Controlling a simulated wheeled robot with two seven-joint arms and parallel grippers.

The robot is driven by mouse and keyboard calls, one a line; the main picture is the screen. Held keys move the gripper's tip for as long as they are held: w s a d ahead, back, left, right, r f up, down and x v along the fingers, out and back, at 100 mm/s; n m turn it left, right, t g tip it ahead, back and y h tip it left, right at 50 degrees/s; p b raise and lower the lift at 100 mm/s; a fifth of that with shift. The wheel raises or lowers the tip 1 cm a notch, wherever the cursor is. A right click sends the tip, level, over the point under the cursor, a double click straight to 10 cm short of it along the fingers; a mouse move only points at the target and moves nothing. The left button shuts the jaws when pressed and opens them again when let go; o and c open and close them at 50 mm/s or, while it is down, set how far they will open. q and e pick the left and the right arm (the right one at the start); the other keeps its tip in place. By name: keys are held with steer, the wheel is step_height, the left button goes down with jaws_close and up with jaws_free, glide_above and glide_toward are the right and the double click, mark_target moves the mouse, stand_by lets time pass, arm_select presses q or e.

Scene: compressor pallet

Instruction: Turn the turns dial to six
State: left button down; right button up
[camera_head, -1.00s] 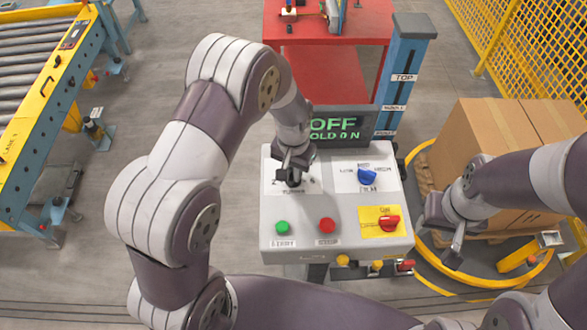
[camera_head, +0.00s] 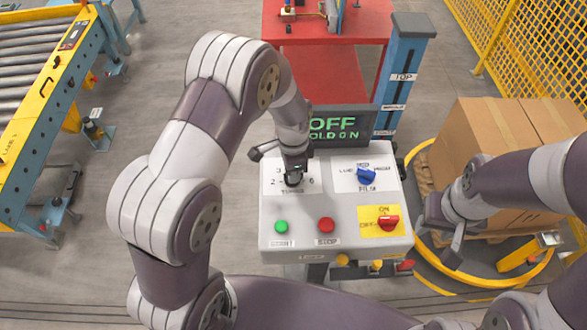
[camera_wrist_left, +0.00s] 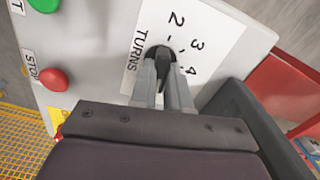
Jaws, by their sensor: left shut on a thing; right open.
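The turns dial (camera_head: 293,180) is a dark knob on a white label at the upper left of the grey control panel (camera_head: 305,218). In the left wrist view the black dial (camera_wrist_left: 160,54) sits between my two fingers, with the numbers 2, 3 and 4 showing around it. My left gripper (camera_head: 294,172) points down onto the dial and is shut on it. In the head view a 6 shows to the dial's right. Where the dial points is hard to tell. My right gripper (camera_head: 448,238) is open and empty, right of the panel.
The panel also holds a blue knob (camera_head: 367,176), a green button (camera_head: 282,227), a red button (camera_head: 326,225) and a red switch (camera_head: 388,223). A display (camera_head: 342,127) reading OFF stands behind. Cardboard boxes (camera_head: 480,150) stand on the right.

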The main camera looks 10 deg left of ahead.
arm_select(q)
steer(key=shift+w+r+m, duration=0.1)
steer(key=shift+r+m, duration=0.1)
steer(key=shift+m, duration=0.8)
steer(key=c, duration=1.3)
jaws_free()
steer(key=shift+c, duration=0.2)
steer(key=shift+o, duration=1.2)
steer(key=shift+a, duration=0.1)
steer(key=shift+r, duration=0.25)
step_height(320, 180, up, 12)
steer(key=b, duration=0.3)
